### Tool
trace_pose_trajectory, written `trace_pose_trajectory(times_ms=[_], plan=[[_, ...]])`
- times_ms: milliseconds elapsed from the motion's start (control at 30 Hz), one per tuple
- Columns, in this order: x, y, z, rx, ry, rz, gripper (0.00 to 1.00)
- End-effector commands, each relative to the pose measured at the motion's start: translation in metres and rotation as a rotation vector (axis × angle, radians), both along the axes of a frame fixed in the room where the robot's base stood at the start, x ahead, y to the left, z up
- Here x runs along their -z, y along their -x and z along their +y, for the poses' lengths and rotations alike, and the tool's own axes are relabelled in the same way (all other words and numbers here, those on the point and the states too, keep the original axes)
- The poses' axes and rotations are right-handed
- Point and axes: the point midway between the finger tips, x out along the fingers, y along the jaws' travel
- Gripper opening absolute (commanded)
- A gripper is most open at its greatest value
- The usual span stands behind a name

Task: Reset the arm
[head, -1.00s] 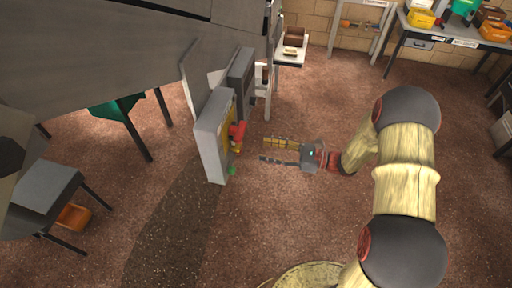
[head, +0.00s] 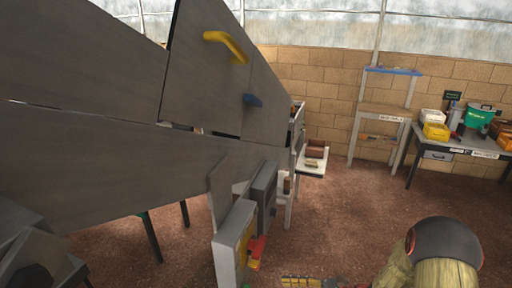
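My gripper (head: 305,282) shows only in part at the bottom edge of the head view. A yellow finger lies to the left of a dark gripper body. The other finger is cut off by the frame, so I cannot tell whether the gripper is open or shut. My arm (head: 445,245) enters at the bottom right, with a dark round joint and straw-coloured links. The gripper is low and to the right of a grey box (head: 229,240) with a yellow front and a red part (head: 257,249).
A workbench (head: 460,146) with bins stands at the back right. A shelf frame (head: 382,110) stands by the brick wall. Open floor (head: 350,215) lies between.

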Motion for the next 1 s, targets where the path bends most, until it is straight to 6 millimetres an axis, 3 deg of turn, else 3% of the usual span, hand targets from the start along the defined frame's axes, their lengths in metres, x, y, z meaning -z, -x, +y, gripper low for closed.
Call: trace_pose_trajectory(times_ms=[33,167,400,700,1000], plan=[[0.005,0.019,0.002,-0.06,0.056,-0.004,0.48],[0.004,0.063,-0.002,-0.239,0.223,-0.07,0.48],[-0.026,0.129,-0.03,-0.612,0.589,-0.306,0.48],[-0.094,0.164,-0.081,-0.992,1.053,-0.673,0.48],[-0.181,0.179,-0.102,-1.177,1.448,-1.01,0.48]])
